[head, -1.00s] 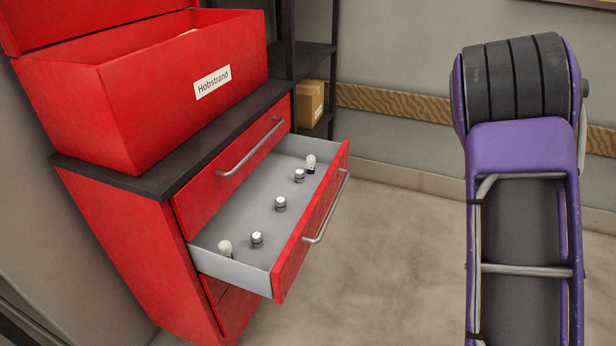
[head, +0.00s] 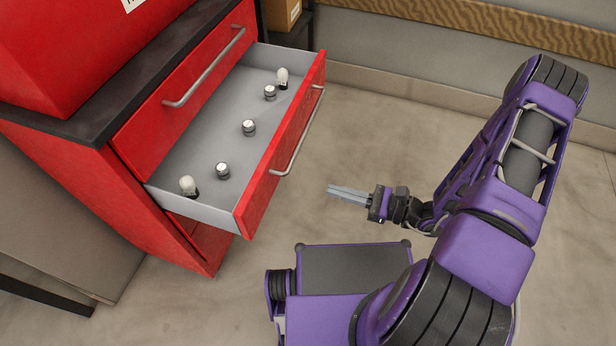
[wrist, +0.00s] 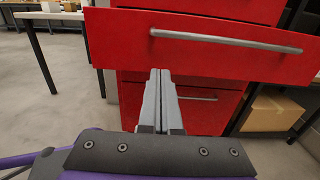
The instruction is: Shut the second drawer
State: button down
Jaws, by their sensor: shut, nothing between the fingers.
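The second drawer (head: 283,150) of the red cabinet is pulled well out, with a silver bar handle on its red front. Several small parts, bulbs and dark cylinders, lie in its grey tray (head: 215,140). My gripper (head: 332,191) is shut and empty, to the right of the drawer front and apart from it in the head view, pointing toward the cabinet. In the wrist view my gripper (wrist: 160,75) points at the cabinet, with its tips appearing just below the drawer's handle (wrist: 225,40). The drawer front (wrist: 130,45) spans the top of that view.
The closed top drawer (head: 185,95) is above the open one. A lower drawer handle (wrist: 195,98) shows beneath it. A cardboard box (wrist: 270,113) stands on a shelf to the right. The floor (head: 390,130) around my gripper is clear.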

jog(key=x, duration=1.3)
jog(key=shift+b, duration=0.3)
jog(key=shift+a+f, duration=0.1)
jog(key=shift+a, duration=0.1)
